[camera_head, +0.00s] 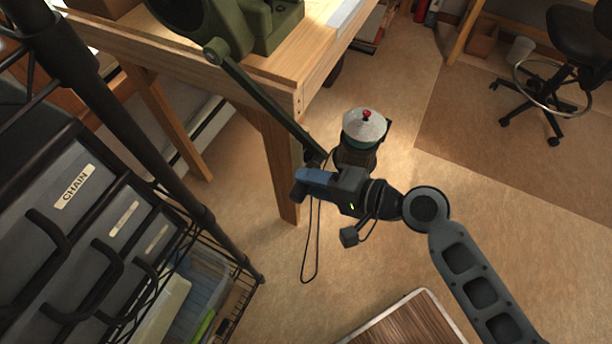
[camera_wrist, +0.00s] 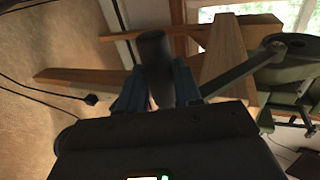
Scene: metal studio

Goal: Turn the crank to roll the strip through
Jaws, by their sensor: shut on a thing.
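The green rolling machine (camera_head: 255,25) stands on the wooden bench, cut off by the top edge of the head view. Its long dark crank arm (camera_head: 262,98) slants down and right past the bench edge. My gripper (camera_head: 310,172) is at the lower end of the crank arm, beside the bench leg. In the wrist view the dark round crank handle (camera_wrist: 153,62) sits between my two blue fingers, and my gripper (camera_wrist: 156,88) is shut on it. The crank arm (camera_wrist: 243,72) also shows there, running right to the green machine (camera_wrist: 290,78). I cannot make out the strip with certainty.
A dark shelf rack with labelled drawers (camera_head: 75,190) stands close on the left. The wooden bench leg (camera_head: 277,165) is just left of my gripper. A canister with a red knob (camera_head: 366,125) is behind it. A stool (camera_head: 575,60) stands far right; floor between is open.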

